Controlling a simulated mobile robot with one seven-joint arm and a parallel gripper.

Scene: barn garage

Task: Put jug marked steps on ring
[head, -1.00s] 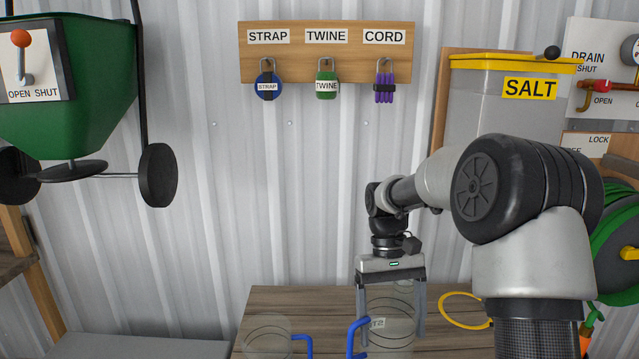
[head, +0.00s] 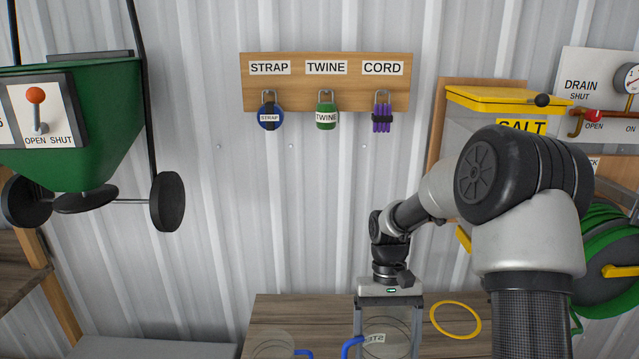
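A clear jug with a white label (head: 375,339) and a blue handle (head: 352,345) stands at the bottom of the head view. The label looks reversed; its letters seem to read STEPS. My gripper (head: 388,330) points down over this jug, with one finger on each side of it. I cannot tell whether the fingers touch its walls. The yellow ring (head: 455,320) lies flat on the wooden bench (head: 310,308), to the right of the jug and apart from it. The lower part of the jug is cut off by the picture's edge.
A second clear jug (head: 272,345) with a blue handle stands to the left, partly cut off. My arm covers the bench's right side. A salt bin (head: 470,125), a green hose reel (head: 600,235) and a hook board (head: 325,88) are behind. The bench between jug and ring looks clear.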

